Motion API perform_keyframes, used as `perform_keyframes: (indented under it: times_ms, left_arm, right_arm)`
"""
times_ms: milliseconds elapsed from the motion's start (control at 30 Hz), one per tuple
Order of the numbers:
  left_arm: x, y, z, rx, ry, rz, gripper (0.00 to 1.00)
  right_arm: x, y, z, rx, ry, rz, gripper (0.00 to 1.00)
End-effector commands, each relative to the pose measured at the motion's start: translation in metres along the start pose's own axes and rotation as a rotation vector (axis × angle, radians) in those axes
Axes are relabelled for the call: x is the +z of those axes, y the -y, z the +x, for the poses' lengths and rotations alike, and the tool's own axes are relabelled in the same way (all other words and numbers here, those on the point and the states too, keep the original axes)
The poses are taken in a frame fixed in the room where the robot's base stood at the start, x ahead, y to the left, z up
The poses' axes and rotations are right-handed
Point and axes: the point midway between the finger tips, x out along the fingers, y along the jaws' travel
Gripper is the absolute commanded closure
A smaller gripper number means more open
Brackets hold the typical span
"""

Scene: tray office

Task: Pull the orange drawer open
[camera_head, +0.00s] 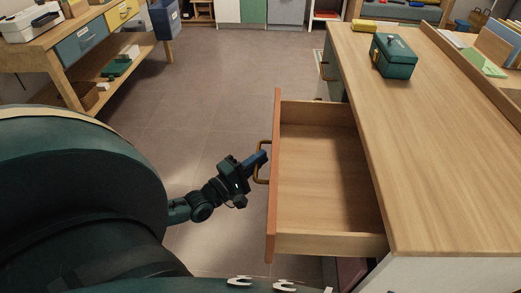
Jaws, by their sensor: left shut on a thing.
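The orange drawer (276,178) stands pulled out from the wooden-topped desk on the right. Its inside is bare wood and looks empty. A brass bow handle (258,178) sits on the outer side of its orange front. My left gripper (260,159) reaches in from the left and is shut on the handle near its far end. The exact contact of the fingers is small and partly hidden. My right gripper is not in view.
A teal box (394,56) and a yellow object (364,26) rest on the desktop (440,140). A workbench (70,40) with blue and yellow drawers stands at the upper left. The tiled floor (200,90) between them is clear.

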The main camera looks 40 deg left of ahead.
Motion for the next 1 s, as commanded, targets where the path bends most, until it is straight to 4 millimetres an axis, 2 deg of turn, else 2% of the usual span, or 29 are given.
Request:
perform_keyframes:
  times_ms: [67, 100, 333, 667, 767, 1000]
  left_arm:
    - [0.000, 0.000, 0.000, 0.000, -0.001, -0.001, 1.00]
    - [0.000, 0.000, 0.000, 0.000, -0.001, -0.001, 0.86]
    - [0.000, 0.000, 0.000, 0.000, -0.001, 0.000, 0.68]
    - [0.000, 0.001, -0.006, -0.003, -0.001, 0.000, 0.68]
    - [0.000, 0.000, -0.020, -0.006, -0.001, 0.000, 0.68]
    - [0.001, 0.000, -0.073, -0.007, -0.001, 0.000, 0.68]
  right_arm:
    - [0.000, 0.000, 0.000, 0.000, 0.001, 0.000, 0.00]
    - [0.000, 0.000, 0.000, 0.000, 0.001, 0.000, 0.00]
    - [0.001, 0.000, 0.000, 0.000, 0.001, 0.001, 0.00]
    - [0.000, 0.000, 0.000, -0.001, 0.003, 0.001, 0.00]
    - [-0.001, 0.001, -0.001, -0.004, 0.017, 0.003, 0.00]
    - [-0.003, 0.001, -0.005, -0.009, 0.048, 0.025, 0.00]
